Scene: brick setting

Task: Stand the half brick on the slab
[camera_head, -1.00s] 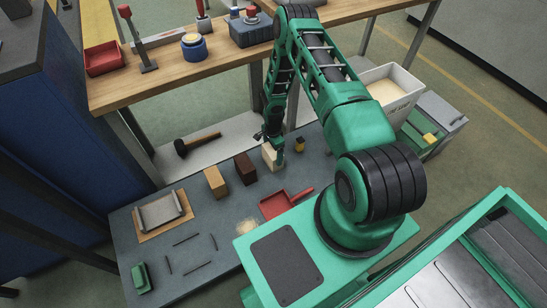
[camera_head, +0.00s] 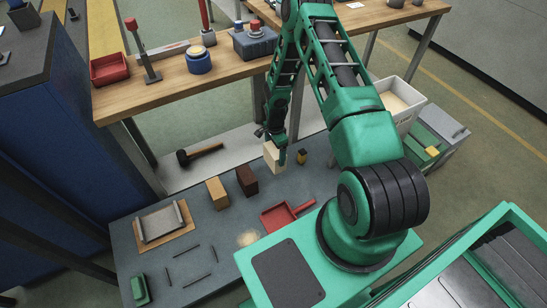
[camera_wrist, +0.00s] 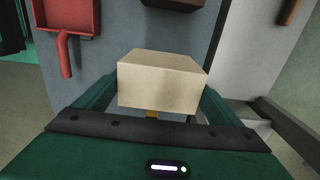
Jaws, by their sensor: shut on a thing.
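A cream brick (camera_head: 270,158), which looks like the half brick, is held in my gripper (camera_head: 278,148). In the wrist view the same cream brick (camera_wrist: 160,82) fills the space between the two green fingers, which are shut on its sides. It appears a little above the grey work surface. A grey slab-like piece with raised side bars (camera_head: 158,220) lies on a wooden board at the left, well away from my gripper; I cannot tell for certain that it is the slab. Its top is bare.
A tan brick (camera_head: 217,193) and a dark red brick (camera_head: 247,180) stand left of my gripper. A hammer (camera_head: 200,153) lies behind. Thin rods (camera_head: 192,265) lie near the green block (camera_head: 139,286).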

